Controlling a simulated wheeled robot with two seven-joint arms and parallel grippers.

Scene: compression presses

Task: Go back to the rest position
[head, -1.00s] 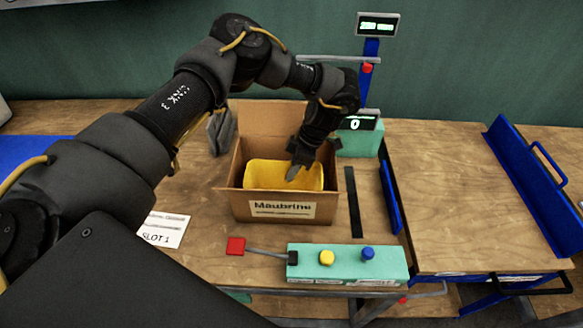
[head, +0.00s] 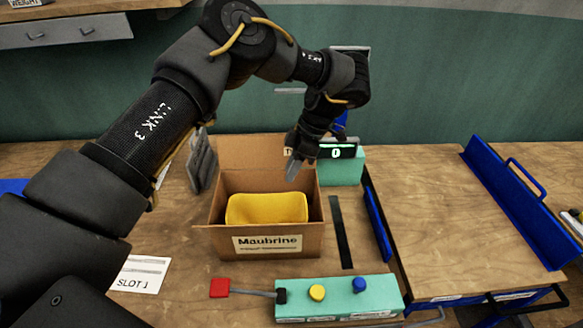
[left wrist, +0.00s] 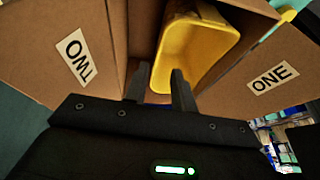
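My left gripper (head: 292,170) hangs from my black arm above the back right part of an open cardboard box (head: 265,243) labelled Maubrine. A yellow tub (head: 266,208) sits in the box. In the left wrist view the two fingers (left wrist: 159,84) stand apart with nothing between them. My right gripper is in neither view.
A green control box (head: 340,297) with yellow and blue buttons and a red-ended lever (head: 220,288) stands in front. A small display (head: 337,152) reads 0 behind the box. A blue rail (head: 520,205) edges the bare wooden tabletop (head: 450,230) at right.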

